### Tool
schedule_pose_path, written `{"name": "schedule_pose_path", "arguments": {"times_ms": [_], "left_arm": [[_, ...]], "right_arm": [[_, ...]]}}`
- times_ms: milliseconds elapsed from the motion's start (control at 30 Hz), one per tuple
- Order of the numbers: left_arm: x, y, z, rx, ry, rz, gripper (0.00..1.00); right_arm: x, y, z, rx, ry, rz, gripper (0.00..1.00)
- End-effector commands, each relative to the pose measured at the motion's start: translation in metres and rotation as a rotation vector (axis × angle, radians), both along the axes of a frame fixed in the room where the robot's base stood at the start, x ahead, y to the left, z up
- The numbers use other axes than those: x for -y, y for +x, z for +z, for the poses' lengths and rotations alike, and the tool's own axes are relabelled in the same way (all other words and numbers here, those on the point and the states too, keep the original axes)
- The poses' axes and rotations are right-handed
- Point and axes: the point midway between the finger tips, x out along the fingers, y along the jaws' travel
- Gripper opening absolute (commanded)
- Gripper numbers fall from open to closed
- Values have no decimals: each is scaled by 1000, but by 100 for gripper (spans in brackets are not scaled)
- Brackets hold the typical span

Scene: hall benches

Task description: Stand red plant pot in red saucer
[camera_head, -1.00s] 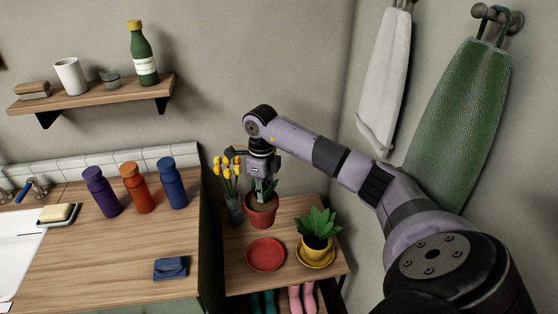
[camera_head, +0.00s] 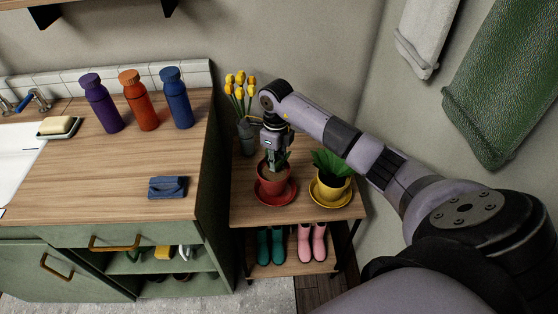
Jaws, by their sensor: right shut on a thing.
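The red plant pot (camera_head: 275,186), with soil and a small green plant, is upright over the middle of the red saucer (camera_head: 291,198). Its base appears within the saucer's rim; I cannot tell whether it touches the saucer or hangs just above it. My right gripper (camera_head: 274,160) comes down from above and is shut on the red plant pot at its upper rim. The gripper hides part of the plant and the pot's back edge. My left gripper is not in view.
A yellow pot with a green plant (camera_head: 331,187) stands in a yellow saucer (camera_head: 320,200) close on the right. A grey vase of yellow tulips (camera_head: 246,136) stands behind on the left. Teal boots (camera_head: 271,245) and pink boots (camera_head: 312,242) are on the shelf below.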

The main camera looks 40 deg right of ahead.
Motion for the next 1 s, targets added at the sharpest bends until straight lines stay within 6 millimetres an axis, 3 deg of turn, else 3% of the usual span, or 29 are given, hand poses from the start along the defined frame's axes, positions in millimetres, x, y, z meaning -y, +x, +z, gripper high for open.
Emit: {"name": "schedule_pose_path", "arguments": {"times_ms": [33,100,500,533,800,1000], "left_arm": [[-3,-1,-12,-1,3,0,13],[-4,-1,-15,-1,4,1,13],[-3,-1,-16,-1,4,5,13],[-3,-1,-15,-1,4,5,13],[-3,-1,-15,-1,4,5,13],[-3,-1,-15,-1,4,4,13]], "right_arm": [[-4,0,-15,-1,2,2,0],[-7,0,-21,-1,2,3,0],[-7,0,-23,0,0,2,0],[-7,0,-22,-1,0,2,14],[-6,-1,-23,-3,-1,2,32],[-6,-1,-23,-3,-1,2,32]]}}
